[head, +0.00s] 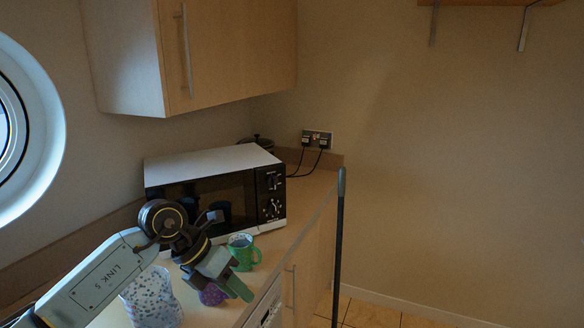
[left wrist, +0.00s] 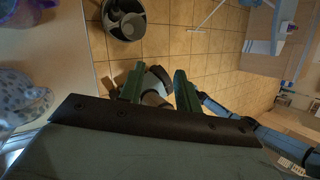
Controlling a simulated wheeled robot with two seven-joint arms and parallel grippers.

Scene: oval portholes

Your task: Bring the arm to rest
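My left arm comes in from the lower left of the head view. Its gripper (head: 235,277) hangs over the front edge of the counter, angled down and right. In the left wrist view the two green fingers of the gripper (left wrist: 158,88) stand apart, with floor and part of what may be my own body showing beyond the gap. Nothing is held between them. My right gripper shows in neither view.
On the counter (head: 303,205) stand a microwave (head: 215,190), a green mug (head: 245,252) just behind the gripper, a purple thing (head: 211,295) partly hidden by it, and a speckled container (head: 152,300). A dark bin-like vessel (left wrist: 124,20) stands on the tiled floor.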

